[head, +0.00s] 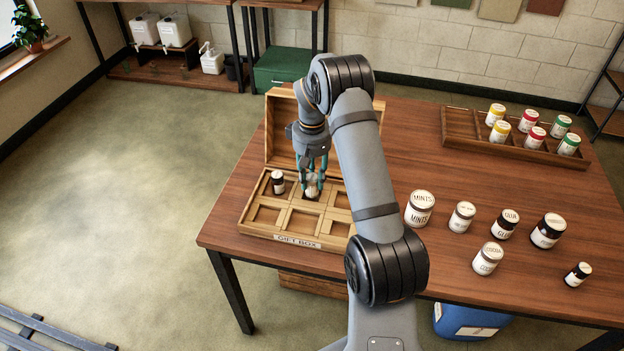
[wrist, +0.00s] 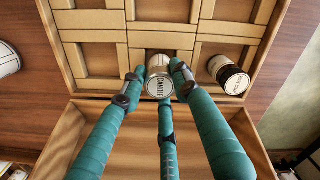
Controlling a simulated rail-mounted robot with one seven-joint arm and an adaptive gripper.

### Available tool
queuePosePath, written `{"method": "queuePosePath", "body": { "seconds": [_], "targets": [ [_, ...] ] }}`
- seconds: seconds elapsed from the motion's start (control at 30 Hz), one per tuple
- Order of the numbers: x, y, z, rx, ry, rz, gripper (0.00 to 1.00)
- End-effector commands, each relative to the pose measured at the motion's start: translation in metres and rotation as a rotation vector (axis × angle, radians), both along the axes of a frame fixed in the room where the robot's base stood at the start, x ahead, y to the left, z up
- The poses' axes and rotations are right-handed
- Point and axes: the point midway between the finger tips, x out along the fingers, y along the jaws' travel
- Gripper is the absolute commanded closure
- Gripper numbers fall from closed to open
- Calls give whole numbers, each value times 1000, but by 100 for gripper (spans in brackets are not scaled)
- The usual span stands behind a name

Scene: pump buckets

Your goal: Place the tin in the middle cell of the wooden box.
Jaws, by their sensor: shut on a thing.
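The wooden gift box (head: 297,238) lies open on the table, with two rows of three cells. Its raised lid (head: 281,125) stands at the back. My gripper (head: 313,182), with three teal fingers, points down over the back row's middle cell. It is shut on a small pale tin (head: 312,192). In the wrist view the gripper (wrist: 155,78) holds the tin (wrist: 159,86), its lid reading CANDLE, at the middle cell beside the lid hinge. Fingers hide part of the tin, and I cannot tell whether it touches the cell floor.
A dark jar (head: 278,182) with a white label stands in the back left cell. The other cells look empty. Several jars and tins, among them a MINTS tin (head: 420,208), stand to the right. A wooden tray (head: 458,128) with coloured-lid jars is at the back right.

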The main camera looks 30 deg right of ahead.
Motion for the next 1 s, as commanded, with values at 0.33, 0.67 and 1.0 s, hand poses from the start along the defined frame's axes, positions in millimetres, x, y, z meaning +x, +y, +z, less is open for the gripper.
{"method": "queuePosePath", "body": {
  "seconds": [0.33, 0.67, 1.0],
  "targets": [
    [0, 0, -13, 0, -2, 0, 96],
    [0, 0, -16, 0, -1, 0, 62],
    [0, 0, -16, 0, -1, 0, 51]
  ]
}}
